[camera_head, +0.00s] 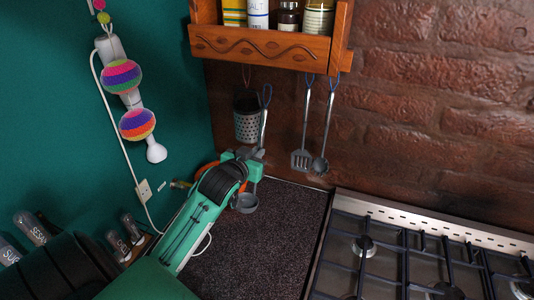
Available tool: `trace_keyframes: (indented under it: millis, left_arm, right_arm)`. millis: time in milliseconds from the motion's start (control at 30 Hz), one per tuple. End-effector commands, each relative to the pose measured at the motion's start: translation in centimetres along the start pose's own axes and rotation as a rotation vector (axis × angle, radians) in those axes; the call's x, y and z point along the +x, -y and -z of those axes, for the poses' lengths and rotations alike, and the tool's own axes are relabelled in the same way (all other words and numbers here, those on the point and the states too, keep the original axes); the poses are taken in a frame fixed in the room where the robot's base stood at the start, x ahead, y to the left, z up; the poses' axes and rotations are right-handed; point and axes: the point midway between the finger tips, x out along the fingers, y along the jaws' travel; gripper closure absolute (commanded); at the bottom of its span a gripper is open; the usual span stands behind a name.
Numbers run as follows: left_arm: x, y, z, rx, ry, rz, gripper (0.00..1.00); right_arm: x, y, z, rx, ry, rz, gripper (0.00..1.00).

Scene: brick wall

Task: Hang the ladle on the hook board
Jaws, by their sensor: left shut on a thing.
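A metal ladle (263,128) with a blue loop at its top is held nearly upright, its bowl (245,203) hanging low over the dark worktop. My left gripper (252,155), green and grey, is shut on the ladle's handle. The gripper covers part of the handle. The hook board (265,48) is the carved wooden front of a wall shelf above. The ladle's loop shows below the board's lower edge, between the hanging grater and the slotted turner; I cannot tell its distance from the wall. My right gripper is not in view.
A grater (247,119), a slotted turner (301,158) and another ladle-like utensil (320,164) hang under the board. Jars (288,15) stand on the shelf. A gas hob (420,250) is at right. An orange round thing (206,172) lies partly hidden behind my gripper. The dark worktop (265,255) has free room.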

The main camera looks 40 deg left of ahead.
Motion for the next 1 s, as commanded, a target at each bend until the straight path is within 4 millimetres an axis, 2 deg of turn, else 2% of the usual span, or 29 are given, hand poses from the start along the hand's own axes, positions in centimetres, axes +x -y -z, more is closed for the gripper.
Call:
trace_keyframes:
  millis: [1000]
  left_arm:
    - [5.5,0.5,3.7,0.000,0.000,0.000,1.00]
  right_arm:
    - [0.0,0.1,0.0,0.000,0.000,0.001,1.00]
